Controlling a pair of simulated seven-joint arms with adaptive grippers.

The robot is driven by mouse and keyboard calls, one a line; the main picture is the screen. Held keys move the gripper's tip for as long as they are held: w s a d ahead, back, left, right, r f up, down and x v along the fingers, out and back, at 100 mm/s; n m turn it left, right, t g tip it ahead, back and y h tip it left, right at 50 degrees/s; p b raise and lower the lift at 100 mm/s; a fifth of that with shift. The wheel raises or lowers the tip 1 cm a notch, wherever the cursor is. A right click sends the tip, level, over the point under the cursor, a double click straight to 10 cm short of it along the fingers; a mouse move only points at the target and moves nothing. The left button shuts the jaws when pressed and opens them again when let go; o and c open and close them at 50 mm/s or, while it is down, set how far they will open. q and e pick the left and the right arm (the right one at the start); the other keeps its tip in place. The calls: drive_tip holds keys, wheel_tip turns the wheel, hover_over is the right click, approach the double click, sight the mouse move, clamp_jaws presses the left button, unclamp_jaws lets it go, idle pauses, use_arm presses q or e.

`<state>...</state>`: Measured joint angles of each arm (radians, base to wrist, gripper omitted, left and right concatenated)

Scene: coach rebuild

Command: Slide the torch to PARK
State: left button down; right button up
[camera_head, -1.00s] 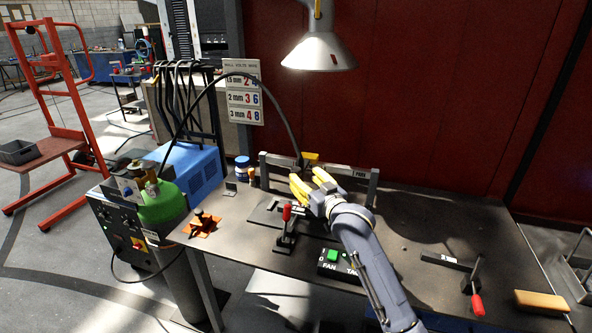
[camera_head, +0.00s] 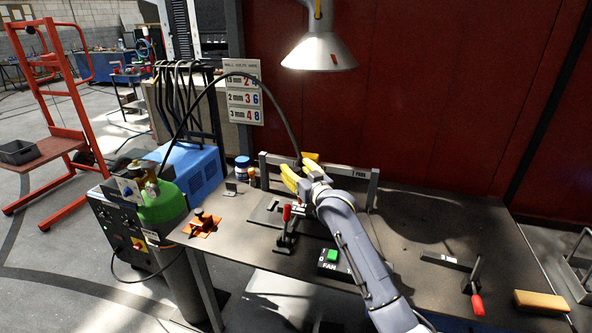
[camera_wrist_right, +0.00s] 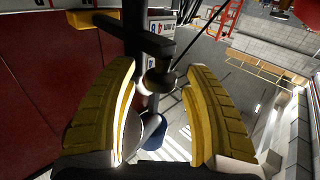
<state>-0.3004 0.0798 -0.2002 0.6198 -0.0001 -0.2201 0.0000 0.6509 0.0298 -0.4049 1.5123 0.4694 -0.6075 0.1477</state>
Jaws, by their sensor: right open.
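The torch rail (camera_head: 345,174) is a low dark frame along the back of the welding table, with a PARK label (camera_head: 360,174) near its right end. A yellow-topped torch carriage (camera_head: 311,157) sits on it left of the label, where a black cable arches down. My right gripper (camera_head: 286,176) has yellow fingers, spread open, just in front of the rail and left of the yellow top. In the right wrist view a dark rounded knob (camera_wrist_right: 160,82), seemingly part of the torch, shows between the open fingers; I cannot tell whether they touch it. My left gripper is out of view.
A red-handled clamp (camera_head: 287,228) and a green-button FAN box (camera_head: 332,256) stand in front of the rail. Another red-handled clamp (camera_head: 476,290) and an orange-brown block (camera_head: 541,300) lie at right. A lamp hood (camera_head: 320,50) hangs above. The table's back right is clear.

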drive_tip(key=c, duration=1)
clamp_jaws()
